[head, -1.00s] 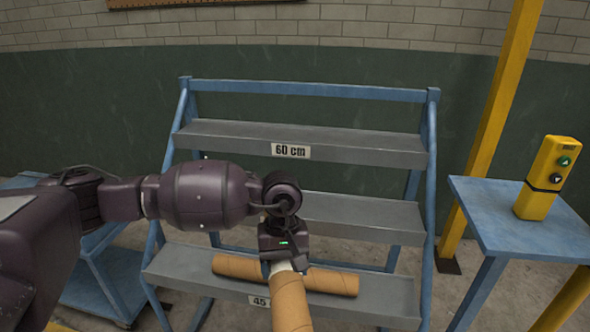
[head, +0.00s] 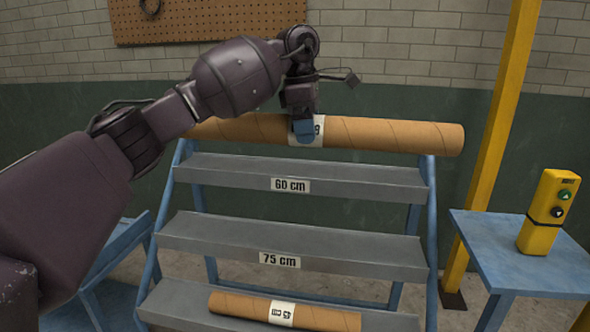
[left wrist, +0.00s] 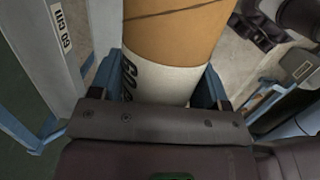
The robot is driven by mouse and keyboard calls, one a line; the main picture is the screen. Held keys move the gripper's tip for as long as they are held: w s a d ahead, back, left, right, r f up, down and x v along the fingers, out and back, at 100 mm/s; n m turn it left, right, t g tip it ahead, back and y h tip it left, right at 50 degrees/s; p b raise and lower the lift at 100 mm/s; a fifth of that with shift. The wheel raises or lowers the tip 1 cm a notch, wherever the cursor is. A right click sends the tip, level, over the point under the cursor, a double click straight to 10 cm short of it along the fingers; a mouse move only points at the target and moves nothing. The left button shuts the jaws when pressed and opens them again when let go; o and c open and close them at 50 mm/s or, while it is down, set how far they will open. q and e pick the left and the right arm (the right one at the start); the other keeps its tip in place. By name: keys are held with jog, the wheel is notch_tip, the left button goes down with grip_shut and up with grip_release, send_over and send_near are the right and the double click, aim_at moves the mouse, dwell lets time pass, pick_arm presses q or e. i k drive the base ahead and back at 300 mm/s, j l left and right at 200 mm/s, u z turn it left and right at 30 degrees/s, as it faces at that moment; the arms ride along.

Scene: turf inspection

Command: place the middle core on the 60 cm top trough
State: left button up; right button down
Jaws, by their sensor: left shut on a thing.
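My left gripper (head: 304,134) is shut around the white label band at the middle of a long brown cardboard core (head: 395,136). The core is roughly level, crosswise in the picture above the rack's top trough (head: 350,182), which has a "60 cm" label and looks empty. In the left wrist view the gripper's blue fingers (left wrist: 163,84) are on both sides of the core (left wrist: 180,25), whose band shows "60". The core's left end is partly hidden by my arm. My right gripper is not in view.
The middle trough (head: 350,258), labelled "75 cm", looks empty. A shorter core (head: 238,304) with a "45" band lies on the bottom trough (head: 395,321). At right stand a yellow post (head: 497,130) and a blue table (head: 500,235) with a yellow button box (head: 545,225).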

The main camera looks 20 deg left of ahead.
aim_at(318, 181)
jog(key=i+j, duration=0.2)
jog(key=i, duration=0.25)
jog(key=i+j, duration=0.15)
jog(key=i, duration=0.35)
